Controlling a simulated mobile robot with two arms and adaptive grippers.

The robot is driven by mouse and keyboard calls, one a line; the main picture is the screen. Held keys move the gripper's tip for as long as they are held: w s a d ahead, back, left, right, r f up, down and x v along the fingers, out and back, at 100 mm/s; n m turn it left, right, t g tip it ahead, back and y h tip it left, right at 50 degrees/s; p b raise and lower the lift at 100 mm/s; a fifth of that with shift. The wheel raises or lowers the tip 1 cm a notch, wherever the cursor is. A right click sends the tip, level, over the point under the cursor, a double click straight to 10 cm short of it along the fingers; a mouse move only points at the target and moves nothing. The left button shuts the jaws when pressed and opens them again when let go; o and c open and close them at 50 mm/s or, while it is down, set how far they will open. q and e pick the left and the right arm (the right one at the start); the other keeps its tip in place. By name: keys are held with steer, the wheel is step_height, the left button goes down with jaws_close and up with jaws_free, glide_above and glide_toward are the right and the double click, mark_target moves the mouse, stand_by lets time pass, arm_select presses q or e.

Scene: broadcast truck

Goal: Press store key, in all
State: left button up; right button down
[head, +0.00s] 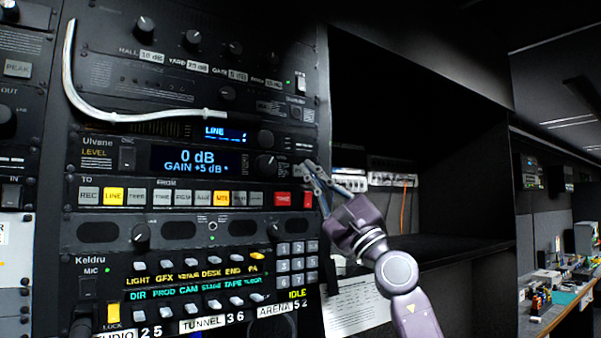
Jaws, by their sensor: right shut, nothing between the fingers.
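The Ulvane unit (88,160) is in the rack at the middle left, with a lit display (198,161) reading "0 dB" and "GAIN +5 dB". Small keys (284,170) sit at its right end, too small to read, so I cannot tell which one is the store key. My right gripper (309,172) is shut and empty, its fingertips at the right end of this unit beside those small keys. I cannot tell whether the tips touch a key. My left gripper is not in view.
A row of keys runs below the display, with a yellow key (113,196), another yellow key (221,198) and a red key (283,199) lit. A white cable (130,115) hangs across the panel above. The Keldru panel (90,262) is below. A dark open bay (455,150) lies right.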

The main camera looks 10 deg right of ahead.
stand_by(0.9)
steer(key=shift+w+a+b, duration=0.15)
steer(key=shift+w+b, duration=0.25)
steer(key=shift+b, duration=0.05)
steer(key=shift+w+b, duration=0.3)
steer(key=shift+b, duration=0.05)
stand_by(0.5)
steer(key=shift+s+p, duration=0.35)
steer(key=shift+s+d, duration=0.2)
steer(key=shift+s, duration=0.15)
